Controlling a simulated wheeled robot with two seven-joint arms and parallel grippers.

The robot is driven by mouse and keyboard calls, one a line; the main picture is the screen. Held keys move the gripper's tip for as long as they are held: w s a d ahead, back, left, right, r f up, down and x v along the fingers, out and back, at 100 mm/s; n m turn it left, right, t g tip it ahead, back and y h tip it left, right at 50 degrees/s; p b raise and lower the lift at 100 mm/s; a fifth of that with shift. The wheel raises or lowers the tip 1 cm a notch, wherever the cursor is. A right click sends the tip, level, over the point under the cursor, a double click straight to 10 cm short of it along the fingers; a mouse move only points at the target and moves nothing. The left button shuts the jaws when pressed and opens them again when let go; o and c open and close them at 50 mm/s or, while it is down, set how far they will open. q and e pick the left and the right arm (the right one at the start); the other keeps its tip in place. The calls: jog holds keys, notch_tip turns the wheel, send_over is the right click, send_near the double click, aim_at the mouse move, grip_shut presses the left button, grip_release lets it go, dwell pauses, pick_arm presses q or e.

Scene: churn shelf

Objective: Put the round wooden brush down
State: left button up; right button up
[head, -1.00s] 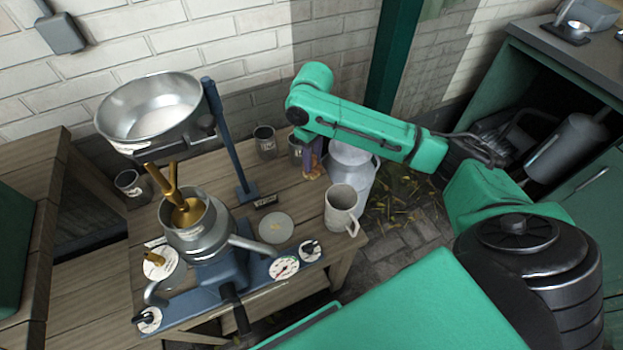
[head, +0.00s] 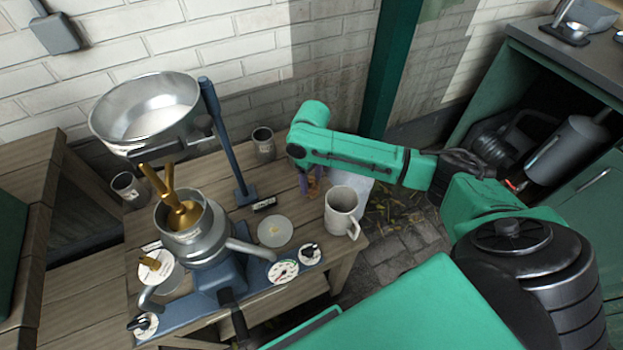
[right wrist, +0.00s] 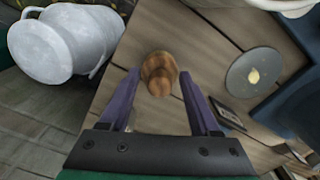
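The round wooden brush (right wrist: 158,72) is brown and rounded in the right wrist view, over the wooden table's planks. It lies between and just ahead of the tips of my right gripper (right wrist: 159,74), with a narrow gap to each purple finger. The fingers are apart and do not seem to touch it. In the head view my right gripper (head: 306,186) points down over the table's right part, and only a little brown of the brush (head: 315,187) shows beside it. I cannot tell whether its underside rests on the wood. My left gripper is not in view.
A grey mug (head: 341,210) stands close to the gripper at the table's right edge. A pale milk can (right wrist: 66,42) is beside the table. A round lid (head: 275,231) and the separator with its steel bowl (head: 150,112) are to the left.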

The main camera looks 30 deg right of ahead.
aim_at(311, 180)
jog(key=shift+r, duration=0.1)
notch_tip(311, 180, up, 12)
jog(key=p, duration=0.1)
jog(key=shift+p, duration=0.3)
dwell(0.3)
